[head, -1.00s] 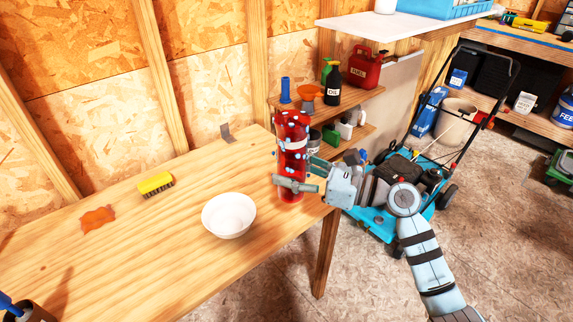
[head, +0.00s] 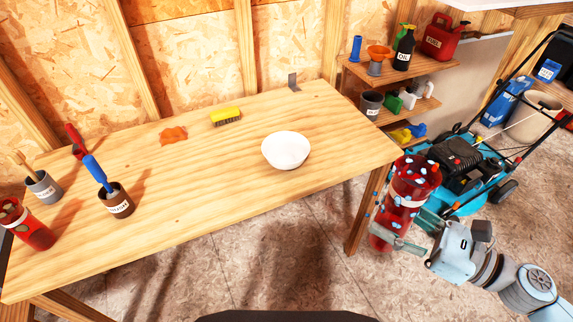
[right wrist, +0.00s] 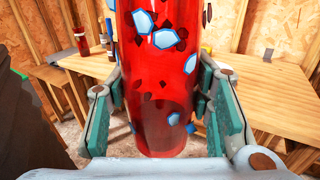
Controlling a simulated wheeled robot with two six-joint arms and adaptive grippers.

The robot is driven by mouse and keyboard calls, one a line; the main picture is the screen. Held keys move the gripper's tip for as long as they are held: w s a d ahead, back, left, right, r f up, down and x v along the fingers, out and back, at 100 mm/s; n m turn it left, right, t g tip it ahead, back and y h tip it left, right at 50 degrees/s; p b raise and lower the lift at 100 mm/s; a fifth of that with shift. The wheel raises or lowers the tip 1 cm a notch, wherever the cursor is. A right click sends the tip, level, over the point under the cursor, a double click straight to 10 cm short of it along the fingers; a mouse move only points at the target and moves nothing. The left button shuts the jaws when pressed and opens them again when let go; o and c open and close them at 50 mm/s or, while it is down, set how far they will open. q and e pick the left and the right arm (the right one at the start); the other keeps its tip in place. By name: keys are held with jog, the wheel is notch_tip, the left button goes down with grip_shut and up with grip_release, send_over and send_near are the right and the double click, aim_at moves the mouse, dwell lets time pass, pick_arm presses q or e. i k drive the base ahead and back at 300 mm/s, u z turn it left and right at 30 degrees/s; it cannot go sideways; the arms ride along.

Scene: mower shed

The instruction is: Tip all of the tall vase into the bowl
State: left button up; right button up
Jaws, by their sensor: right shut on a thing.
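The tall vase (head: 414,178) is a see-through red cylinder with pale blue and dark bits showing in it and a pale band. My right gripper (head: 408,230) is shut around its lower part and holds it off the table's right end, over the floor. The vase leans slightly in the head view. In the right wrist view the vase (right wrist: 162,75) stands between the two green-padded fingers. The white bowl (head: 286,151) sits upright on the table, left of the vase and apart from it; its inside looks empty. My left gripper is out of view.
The wooden table (head: 215,195) holds a yellow brush (head: 226,116), an orange cloth (head: 173,136), a brown pot (head: 117,200), a grey pot (head: 45,188) and a red jar (head: 30,228). A shelf (head: 392,84) and a blue mower (head: 465,195) stand beyond its right end.

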aim_at(284, 149)
jog(key=k, duration=0.85)
jog(key=u, duration=0.8)
jog(key=i, duration=1.1)
jog(key=u, duration=0.1)
